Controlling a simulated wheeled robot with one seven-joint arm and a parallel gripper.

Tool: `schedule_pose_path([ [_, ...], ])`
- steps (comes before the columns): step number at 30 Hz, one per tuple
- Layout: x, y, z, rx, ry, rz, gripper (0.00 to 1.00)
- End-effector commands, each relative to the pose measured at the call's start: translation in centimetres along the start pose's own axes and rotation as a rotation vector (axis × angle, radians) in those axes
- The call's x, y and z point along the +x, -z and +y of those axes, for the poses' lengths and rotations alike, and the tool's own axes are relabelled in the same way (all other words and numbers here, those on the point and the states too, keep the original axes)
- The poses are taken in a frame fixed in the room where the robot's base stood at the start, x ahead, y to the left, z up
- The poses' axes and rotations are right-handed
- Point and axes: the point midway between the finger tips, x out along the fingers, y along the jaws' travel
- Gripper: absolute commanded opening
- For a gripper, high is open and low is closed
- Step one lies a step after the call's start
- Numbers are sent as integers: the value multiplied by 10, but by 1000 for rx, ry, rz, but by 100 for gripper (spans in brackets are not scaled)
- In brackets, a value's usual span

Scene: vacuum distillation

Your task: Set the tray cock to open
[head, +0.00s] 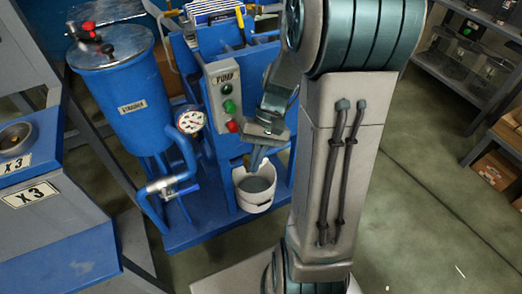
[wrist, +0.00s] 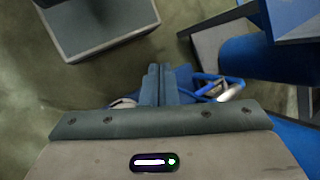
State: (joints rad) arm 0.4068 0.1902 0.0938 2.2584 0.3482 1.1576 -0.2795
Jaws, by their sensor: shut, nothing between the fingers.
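A silver valve (head: 160,187) sits low on the blue pipe below the blue tank; it may be the tray cock, but no label on it is readable. A silvery part by the blue pipework, likely the same valve, shows in the wrist view (wrist: 232,91). My gripper (head: 256,162) is shut and empty, pointing down above the white bucket (head: 254,196), to the right of the valve and apart from it. In the wrist view, the closed fingers (wrist: 158,74) are side by side. I cannot tell the valve's handle position.
The blue tank (head: 130,90) has a pressure gauge (head: 190,121) beside it. A pump panel (head: 225,97) with green and red buttons stands close left of my gripper. A blue-grey X3 unit (head: 50,210) is at left. Green floor (head: 425,220) is open at right, before shelves.

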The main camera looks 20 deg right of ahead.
Motion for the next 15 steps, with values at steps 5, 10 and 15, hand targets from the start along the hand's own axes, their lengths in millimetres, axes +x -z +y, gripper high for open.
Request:
schedule_pose_path([
  [5, 32, 37, 25, 72, 218, -114, 0],
  [10, 54, 67, 45, 120, 438, -178, 0],
  [15, 77, 98, 71, 160, 680, -207, 0],
])
